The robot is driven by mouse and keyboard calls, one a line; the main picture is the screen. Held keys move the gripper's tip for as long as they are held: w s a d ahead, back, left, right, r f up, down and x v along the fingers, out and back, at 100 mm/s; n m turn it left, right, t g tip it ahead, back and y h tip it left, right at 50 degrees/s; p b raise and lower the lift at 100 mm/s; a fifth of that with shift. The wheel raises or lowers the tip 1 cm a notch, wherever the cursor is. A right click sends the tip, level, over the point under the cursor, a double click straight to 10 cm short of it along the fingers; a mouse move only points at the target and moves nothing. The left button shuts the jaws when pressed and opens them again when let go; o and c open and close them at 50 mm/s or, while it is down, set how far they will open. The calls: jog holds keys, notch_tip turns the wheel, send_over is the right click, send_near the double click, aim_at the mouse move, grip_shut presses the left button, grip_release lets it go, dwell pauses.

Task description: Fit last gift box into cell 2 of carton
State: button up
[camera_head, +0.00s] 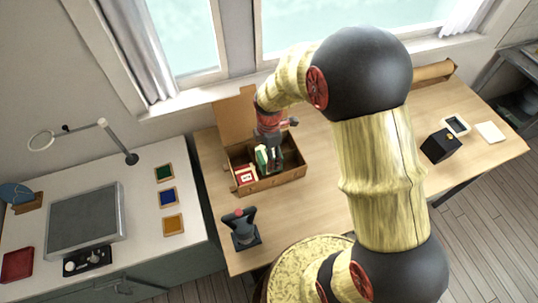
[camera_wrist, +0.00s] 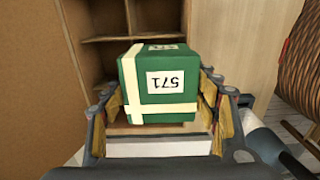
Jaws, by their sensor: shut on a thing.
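A green gift box (camera_wrist: 158,88) with a cream ribbon and a label reading 571 is between the fingers of my gripper (camera_wrist: 163,118). The label is upside down in the wrist view. My gripper (camera_head: 268,158) is shut on the box and is over the open brown carton (camera_head: 282,182) in the head view. The green box (camera_head: 261,157) shows there too, partly hidden by my gripper. The wrist view shows empty carton cells with thin dividers (camera_wrist: 105,40) beyond the box. I cannot tell how deep the box sits, or which cell is below it.
A red box with a white label (camera_head: 245,176) sits in the carton's left part. The carton's lid (camera_head: 235,115) stands open at the back. A small dark stand (camera_head: 243,230) is in front of the carton. A black box (camera_head: 441,146) is far right.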

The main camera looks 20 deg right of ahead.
jog(key=shift+f+b, duration=1.2)
jog(key=shift+f, duration=0.95)
jog(key=o, duration=1.4)
jog(key=o, duration=0.5)
jog(key=shift+r, duration=0.1)
jog(key=shift+r+p, duration=2.85)
jog(key=shift+r, duration=1.1)
